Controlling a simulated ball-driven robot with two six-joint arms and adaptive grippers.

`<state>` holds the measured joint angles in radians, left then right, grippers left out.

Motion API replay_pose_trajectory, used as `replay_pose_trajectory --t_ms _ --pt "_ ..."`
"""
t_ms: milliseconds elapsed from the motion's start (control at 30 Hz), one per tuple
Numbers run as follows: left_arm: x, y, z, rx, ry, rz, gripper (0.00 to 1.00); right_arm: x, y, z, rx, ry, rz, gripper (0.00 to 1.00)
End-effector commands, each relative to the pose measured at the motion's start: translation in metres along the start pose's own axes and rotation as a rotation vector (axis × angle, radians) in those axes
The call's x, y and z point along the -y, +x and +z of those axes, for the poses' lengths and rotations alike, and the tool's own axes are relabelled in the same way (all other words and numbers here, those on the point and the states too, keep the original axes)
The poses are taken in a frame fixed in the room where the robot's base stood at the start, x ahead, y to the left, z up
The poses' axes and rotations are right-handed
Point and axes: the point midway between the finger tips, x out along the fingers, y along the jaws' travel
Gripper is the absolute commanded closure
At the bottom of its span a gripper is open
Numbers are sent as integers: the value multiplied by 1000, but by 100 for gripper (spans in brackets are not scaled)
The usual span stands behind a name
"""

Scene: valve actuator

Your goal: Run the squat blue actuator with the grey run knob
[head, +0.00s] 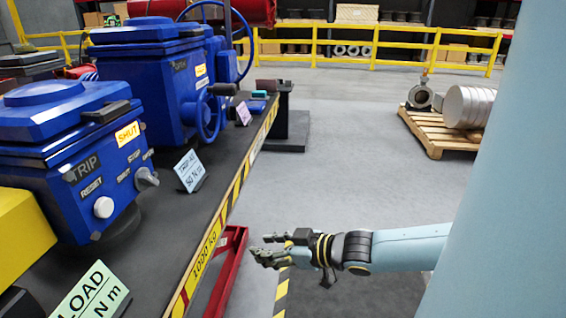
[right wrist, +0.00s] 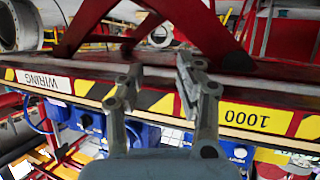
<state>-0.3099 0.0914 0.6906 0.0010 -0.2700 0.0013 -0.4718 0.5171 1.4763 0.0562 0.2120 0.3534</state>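The squat blue actuator (head: 60,150) stands on the bench at the left of the head view. Its front face carries a grey knob (head: 146,179) at the right, among small labels that I can only partly read. A round white knob (head: 103,207) sits below the RESET label, and a yellow SHUT plate (head: 127,133) is above. My right gripper (head: 262,248) is out past the bench's right edge, clear of the actuator and knobs. In the right wrist view its fingers (right wrist: 158,75) are apart with nothing held. My left gripper is not in view.
A taller blue actuator with a handwheel (head: 209,115) stands behind. Cards (head: 188,171) stand on the bench (head: 165,235), whose edge is striped yellow and black. A red frame (head: 228,272) is beneath that edge. A pallet (head: 440,135) holds metal parts; the grey floor between is open.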

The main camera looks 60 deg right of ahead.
Motion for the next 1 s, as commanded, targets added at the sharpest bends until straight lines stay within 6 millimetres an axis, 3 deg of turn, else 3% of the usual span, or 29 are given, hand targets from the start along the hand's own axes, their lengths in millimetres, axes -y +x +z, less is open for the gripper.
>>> replay_pose_trajectory --t_ms 200,400,1000 --pt "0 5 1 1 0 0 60 -3 -1 45 87 3 42 64" --pt "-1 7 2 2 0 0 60 -4 -3 69 137 3 63 64" --pt "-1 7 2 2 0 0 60 -4 -4 76 152 2 68 64"
